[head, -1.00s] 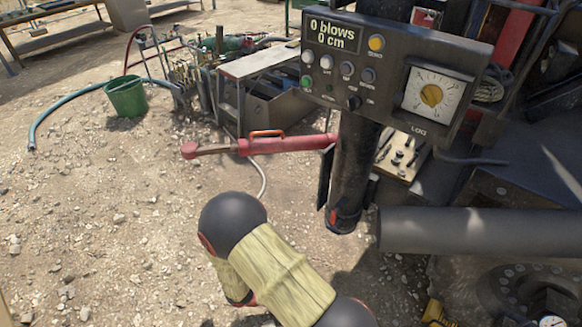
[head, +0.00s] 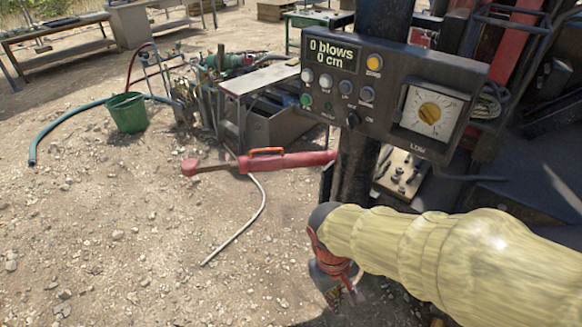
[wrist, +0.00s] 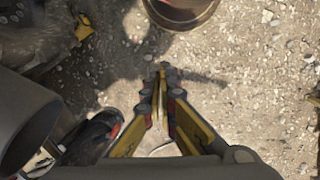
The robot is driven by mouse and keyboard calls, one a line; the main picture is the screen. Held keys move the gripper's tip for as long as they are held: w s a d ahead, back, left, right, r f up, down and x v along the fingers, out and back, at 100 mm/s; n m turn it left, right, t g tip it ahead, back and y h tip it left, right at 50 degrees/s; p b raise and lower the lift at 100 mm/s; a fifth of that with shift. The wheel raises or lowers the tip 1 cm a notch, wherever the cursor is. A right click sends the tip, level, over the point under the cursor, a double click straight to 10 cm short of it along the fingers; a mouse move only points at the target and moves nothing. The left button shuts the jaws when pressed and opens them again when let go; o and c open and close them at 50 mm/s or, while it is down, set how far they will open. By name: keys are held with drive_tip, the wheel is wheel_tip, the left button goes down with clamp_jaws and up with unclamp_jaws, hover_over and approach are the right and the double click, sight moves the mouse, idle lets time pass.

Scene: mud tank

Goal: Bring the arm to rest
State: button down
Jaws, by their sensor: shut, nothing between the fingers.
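My gripper (wrist: 163,80) points down over the gravel in the wrist view. Its yellow-sided fingers meet at the tips and hold nothing. In the head view my arm, in a pale yellow sleeve, reaches in from the right edge. My gripper (head: 348,290) hangs at its end, low and right of centre, partly hidden by the wrist. It appears clear of the ground and of the machine in front.
A control box (head: 385,85) reading "0 blows 0 cm" stands upper right on a dark column. A red cylinder (head: 285,161) with an orange handle lies left of the column. A green bucket (head: 127,112) stands further left. Open gravel (head: 110,230) fills the lower left.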

drive_tip(key=s+d+r+m+t, duration=0.1)
drive_tip(key=d+r+m+t, duration=0.1)
drive_tip(key=r, duration=0.6)
drive_tip(key=s+d+r+m+t+y, duration=0.1)
drive_tip(key=s+d+r+m+t, duration=0.1)
drive_tip(key=d+r, duration=0.4)
drive_tip(key=shift+s+d+r+m+t, duration=0.15)
drive_tip(key=shift+d+r+m+t, duration=0.35)
drive_tip(key=shift+r+t, duration=0.55)
drive_tip(key=shift+a+f, duration=0.1)
drive_tip(key=shift+a, duration=0.05)
